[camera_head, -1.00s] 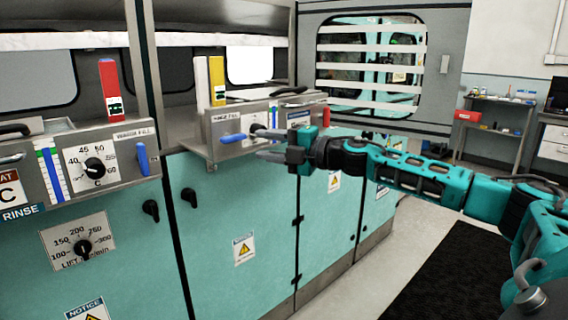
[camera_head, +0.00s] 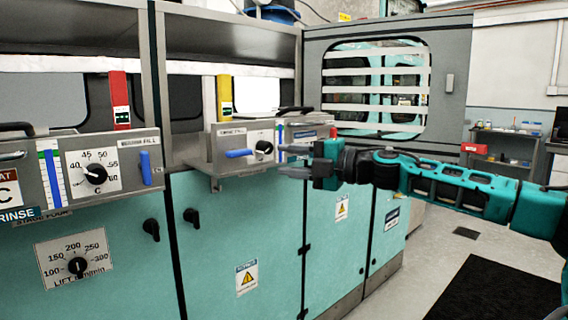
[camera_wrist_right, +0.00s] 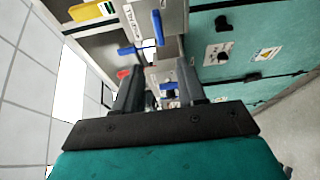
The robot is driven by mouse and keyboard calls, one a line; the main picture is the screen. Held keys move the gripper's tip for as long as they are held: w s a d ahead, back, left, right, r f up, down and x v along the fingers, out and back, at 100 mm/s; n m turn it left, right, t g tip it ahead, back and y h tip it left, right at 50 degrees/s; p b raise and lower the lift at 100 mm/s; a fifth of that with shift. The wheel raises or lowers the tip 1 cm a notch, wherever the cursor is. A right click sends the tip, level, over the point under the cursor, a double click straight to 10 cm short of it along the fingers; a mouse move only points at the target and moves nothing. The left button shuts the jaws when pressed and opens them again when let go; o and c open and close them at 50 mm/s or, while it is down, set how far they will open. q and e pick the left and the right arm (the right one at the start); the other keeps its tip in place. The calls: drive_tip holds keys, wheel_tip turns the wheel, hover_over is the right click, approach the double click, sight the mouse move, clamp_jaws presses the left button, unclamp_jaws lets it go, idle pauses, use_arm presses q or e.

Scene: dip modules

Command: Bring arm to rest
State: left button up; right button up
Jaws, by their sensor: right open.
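My right arm (camera_head: 460,187) comes in from the right in the head view, teal and black, stretched out level toward the machine fronts. My right gripper (camera_head: 288,161) is open and empty, in front of the control box under the yellow handle. In the right wrist view the two dark fingers (camera_wrist_right: 160,92) stand apart with nothing between them; panels and blue levers show beyond. I cannot tell the exact gap from the gripper to the box. My left gripper is in neither view.
A teal cabinet row (camera_head: 240,235) runs along the left and middle. Control panels with a dial (camera_head: 95,174), a blue lever (camera_head: 145,168) and another blue lever (camera_head: 239,153) jut out. A red handle (camera_head: 120,100) and a yellow handle (camera_head: 224,97) stand above. A black mat (camera_head: 495,290) lies on open floor.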

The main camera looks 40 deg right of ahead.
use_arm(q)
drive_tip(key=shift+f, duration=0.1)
